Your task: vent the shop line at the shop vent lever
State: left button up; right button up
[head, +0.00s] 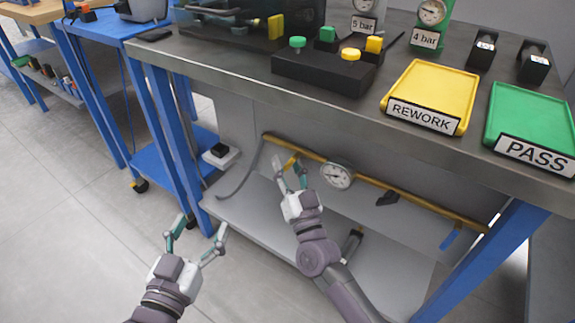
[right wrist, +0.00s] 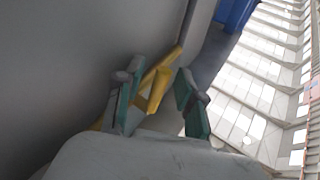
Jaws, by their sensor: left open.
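A brass pipe (head: 405,194) runs under the workbench and carries a round gauge (head: 337,176). A yellow lever (head: 291,160) sits near its left end; it also shows in the right wrist view (right wrist: 157,90). No label marks it. My right gripper (head: 289,168) is at the yellow lever with its fingers apart. In the right wrist view the lever lies between the fingers (right wrist: 155,100), closer to the left one; I cannot tell if they touch. A black handle (head: 387,198) and a blue lever (head: 452,236) are further right on the pipe. My left gripper (head: 202,229) is open and empty, left of the bench.
The workbench top (head: 235,68) overhangs the pipe and its blue legs (head: 170,130) stand left of my right arm. A lower shelf (head: 270,215) lies below. A yellow REWORK tray (head: 432,90) and green PASS tray (head: 530,115) are on top.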

jog(key=v, duration=1.2)
